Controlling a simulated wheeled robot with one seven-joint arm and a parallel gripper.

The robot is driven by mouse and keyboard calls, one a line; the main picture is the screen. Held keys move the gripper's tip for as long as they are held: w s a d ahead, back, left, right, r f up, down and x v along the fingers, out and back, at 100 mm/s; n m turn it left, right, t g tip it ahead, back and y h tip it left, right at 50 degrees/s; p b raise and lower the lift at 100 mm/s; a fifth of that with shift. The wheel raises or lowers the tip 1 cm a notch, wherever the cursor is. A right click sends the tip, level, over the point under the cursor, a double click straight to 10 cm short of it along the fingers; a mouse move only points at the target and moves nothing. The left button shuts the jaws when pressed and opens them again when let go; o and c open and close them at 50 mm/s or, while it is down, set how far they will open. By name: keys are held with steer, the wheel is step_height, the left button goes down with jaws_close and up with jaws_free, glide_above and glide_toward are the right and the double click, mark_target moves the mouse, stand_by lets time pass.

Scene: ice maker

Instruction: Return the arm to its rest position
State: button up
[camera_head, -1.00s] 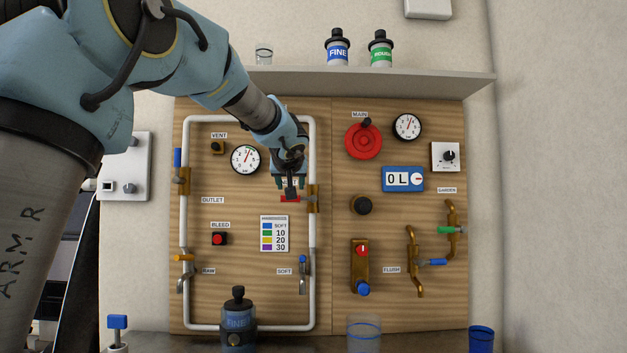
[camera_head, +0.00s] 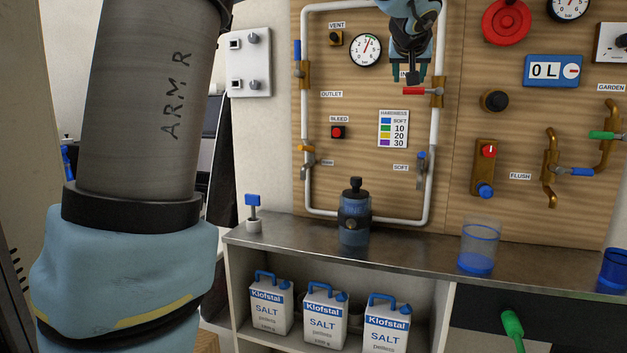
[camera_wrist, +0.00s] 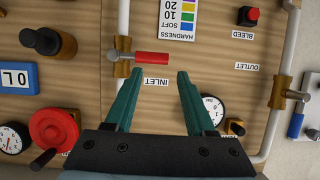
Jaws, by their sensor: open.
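My gripper (camera_head: 404,80) hangs in front of the wooden wall panel at the top of the head view, beside the red-handled inlet valve (camera_head: 425,91). In the wrist view, my gripper (camera_wrist: 156,72) has its two green fingers spread apart with nothing between them. The red handle of the inlet valve (camera_wrist: 152,59) lies sideways just beyond the fingertips, and the INLET label shows between the fingers. I cannot tell whether a finger touches the handle. My arm (camera_head: 150,100) fills the left of the head view.
A metal counter (camera_head: 300,240) runs below the panel. On it stand a dark bottle (camera_head: 355,220), a clear cup with blue contents (camera_head: 478,248) and a blue cup (camera_head: 613,272). White pipes, a gauge (camera_head: 366,50) and several valves stick out from the panel. Salt canisters (camera_head: 323,318) stand underneath.

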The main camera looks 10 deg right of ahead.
steer(key=s+a+f+n+g+y+p, duration=0.15)
steer(key=a+f+g+y+p, duration=0.35)
steer(key=a+f, duration=1.5)
steer(key=s+a+f+n+g+p, duration=0.1)
steer(key=s+a+f+g, duration=0.2)
steer(key=s+a+f, duration=0.3)
steer(key=s+a+f+n+g+p, duration=0.1)
steer(key=s+a+f, duration=0.4)
steer(key=s+a, duration=0.5)
steer(key=s+g+p, duration=0.1)
steer(key=s, duration=0.2)
steer(key=shift+a+f+g, duration=0.35)
steer(key=shift+a+g, duration=0.05)
